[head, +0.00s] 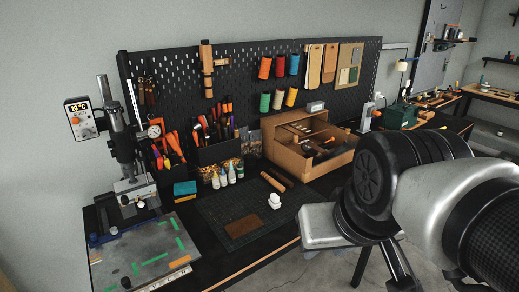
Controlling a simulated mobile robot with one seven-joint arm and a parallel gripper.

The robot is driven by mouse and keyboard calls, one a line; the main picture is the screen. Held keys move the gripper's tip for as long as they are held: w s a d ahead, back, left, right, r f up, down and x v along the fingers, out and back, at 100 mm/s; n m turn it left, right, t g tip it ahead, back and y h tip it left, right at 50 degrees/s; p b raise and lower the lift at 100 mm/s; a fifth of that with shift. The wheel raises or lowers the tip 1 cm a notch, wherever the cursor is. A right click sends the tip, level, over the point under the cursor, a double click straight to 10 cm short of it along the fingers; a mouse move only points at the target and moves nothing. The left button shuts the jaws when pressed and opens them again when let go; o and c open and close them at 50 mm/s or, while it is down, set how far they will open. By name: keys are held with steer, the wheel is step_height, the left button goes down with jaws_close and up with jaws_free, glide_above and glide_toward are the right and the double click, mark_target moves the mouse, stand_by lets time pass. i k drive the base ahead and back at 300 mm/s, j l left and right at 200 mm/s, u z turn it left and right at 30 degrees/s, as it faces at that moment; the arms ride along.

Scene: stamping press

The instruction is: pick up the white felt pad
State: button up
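I cannot pick out the white felt pad for certain. A small white lumpy object (274,200) sits on the right part of the dark cutting mat (215,210); its shape is too small to tell whether it is the pad. A brown leather piece (244,226) lies flat on the mat to its lower left. The stamping press (122,150) stands at the left end of the bench, with its display (80,118) beside the column. My arm fills the right foreground.
A grey work board with green strips (145,252) lies before the press. Small white bottles (223,177), a blue-green block (184,189) and a wooden box (292,160) stand behind the mat. A pegboard (232,75) backs the bench.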

mark_target(274, 202)
steer(key=i+l+u, duration=0.15)
steer(key=i+l, duration=0.25)
steer(key=i+l+u, duration=0.1)
steer(key=i+l, duration=0.35)
steer(key=i+l+u, duration=0.15)
steer(key=i+l, duration=0.25)
steer(key=i+l+u, duration=0.15)
steer(key=i+l, duration=0.2)
steer(key=l, duration=0.25)
